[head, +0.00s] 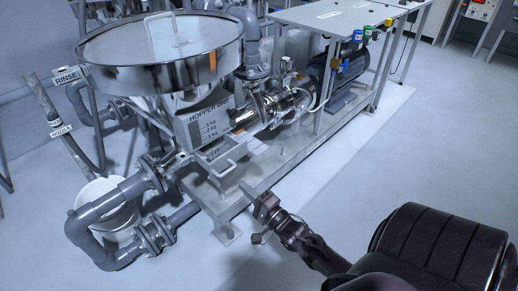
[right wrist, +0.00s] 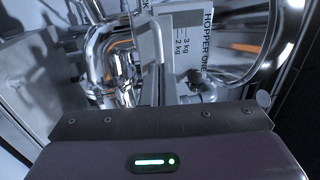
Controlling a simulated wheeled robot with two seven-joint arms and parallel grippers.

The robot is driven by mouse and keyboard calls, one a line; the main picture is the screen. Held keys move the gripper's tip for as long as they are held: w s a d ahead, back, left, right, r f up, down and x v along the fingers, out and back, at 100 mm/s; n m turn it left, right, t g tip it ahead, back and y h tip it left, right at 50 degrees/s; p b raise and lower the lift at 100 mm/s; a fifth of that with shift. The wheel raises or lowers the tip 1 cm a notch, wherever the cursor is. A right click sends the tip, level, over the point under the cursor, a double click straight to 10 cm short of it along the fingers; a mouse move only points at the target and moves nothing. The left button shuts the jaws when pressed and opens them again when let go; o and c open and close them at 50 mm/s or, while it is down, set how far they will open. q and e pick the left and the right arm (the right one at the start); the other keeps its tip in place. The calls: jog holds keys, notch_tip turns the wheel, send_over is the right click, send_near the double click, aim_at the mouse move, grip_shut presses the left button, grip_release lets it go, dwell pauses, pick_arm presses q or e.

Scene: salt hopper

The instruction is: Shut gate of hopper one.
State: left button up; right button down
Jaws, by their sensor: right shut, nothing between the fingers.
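Hopper one (head: 165,62) is a round, lidded steel vessel at the upper left of the head view. Its label plate (head: 205,125) reads "HOPPER ONE" with kg marks, and it also shows in the right wrist view (right wrist: 190,32). Below the plate, a pale U-shaped handle (head: 222,163), apparently the gate's, sticks out toward the front. How far the gate is open is unclear. My right gripper (head: 246,189) is shut and empty, just right of and below the handle in the picture, seemingly apart from it. My left gripper is out of view.
Grey flanged pipes (head: 108,212) and a white bucket (head: 108,205) stand at the left. A steel pump and a dark motor (head: 345,66) lie along the frame behind the hopper. A grey table (head: 345,16) is at the back. The floor at right is clear.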

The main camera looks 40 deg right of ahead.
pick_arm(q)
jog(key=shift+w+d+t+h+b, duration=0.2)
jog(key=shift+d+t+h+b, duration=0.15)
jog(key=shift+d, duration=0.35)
pick_arm(e)
jog(key=x, duration=0.4)
jog(key=shift+w, duration=0.35)
